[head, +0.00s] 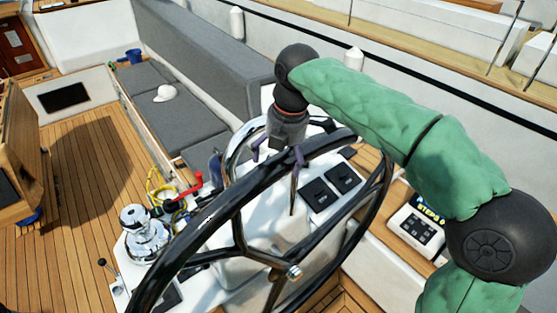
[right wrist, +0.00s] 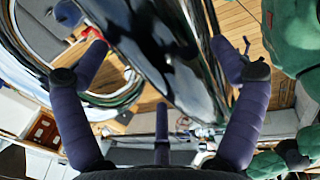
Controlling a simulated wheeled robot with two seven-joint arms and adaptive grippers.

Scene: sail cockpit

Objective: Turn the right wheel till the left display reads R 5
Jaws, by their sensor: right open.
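The right wheel (head: 205,219) has a glossy black rim, dark spokes and a metal hub, and stands in the middle of the head view. My right gripper (head: 277,155) is at the top of the rim, pointing down, with its purple fingers apart. In the right wrist view the black rim (right wrist: 165,50) runs between the open fingers of the gripper (right wrist: 160,62); I cannot tell whether they touch it. The left display (head: 319,194) is a small dark screen on the white pedestal, its reading too small to make out. My left gripper is not in view.
A second dark display (head: 342,178) sits right of the left one. A box marked STEPS (head: 419,224) lies right of the wheel. A chrome winch (head: 143,236) and a red handle (head: 187,188) are on the left. Grey cushioned benches line the cockpit.

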